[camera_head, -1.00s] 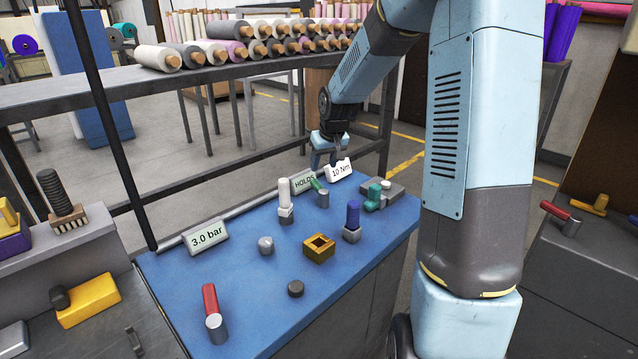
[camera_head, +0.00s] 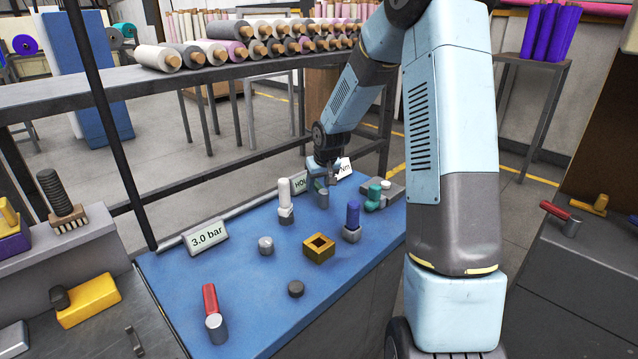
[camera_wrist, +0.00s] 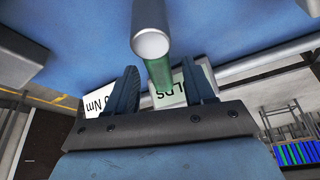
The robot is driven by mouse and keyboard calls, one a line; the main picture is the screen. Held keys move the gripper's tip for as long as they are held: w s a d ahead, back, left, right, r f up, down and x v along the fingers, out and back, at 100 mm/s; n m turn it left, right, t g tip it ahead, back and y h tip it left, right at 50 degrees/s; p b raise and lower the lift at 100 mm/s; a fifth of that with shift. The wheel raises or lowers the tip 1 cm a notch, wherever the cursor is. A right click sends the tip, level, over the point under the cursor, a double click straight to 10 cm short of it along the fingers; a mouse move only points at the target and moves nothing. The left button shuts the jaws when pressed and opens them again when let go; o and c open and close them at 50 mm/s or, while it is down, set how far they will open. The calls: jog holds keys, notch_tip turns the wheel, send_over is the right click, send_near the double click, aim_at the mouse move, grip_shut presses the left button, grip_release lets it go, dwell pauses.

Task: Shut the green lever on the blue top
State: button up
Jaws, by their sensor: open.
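The green lever (camera_wrist: 158,74) extends from a grey round post (camera_wrist: 151,43) in the wrist view. The post also shows in the head view (camera_head: 322,199), toward the far part of the blue top (camera_head: 250,300). My gripper (camera_wrist: 160,70) is open, with one finger on each side of the green handle. A gap shows between the handle and each finger, so I see no grip on it. In the head view my gripper (camera_head: 322,180) is right over the lever and hides most of its handle.
Signs reading HOLDS (camera_wrist: 172,94) and 10 Nm (camera_wrist: 97,104) stand just behind the lever. A white-topped post (camera_head: 284,190), a blue-topped post (camera_head: 353,215) and a teal valve (camera_head: 374,196) are close by. A red lever (camera_head: 210,300) is at the near left.

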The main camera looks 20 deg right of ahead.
jog(key=shift+c, duration=0.2)
grip_shut()
dwell(0.4)
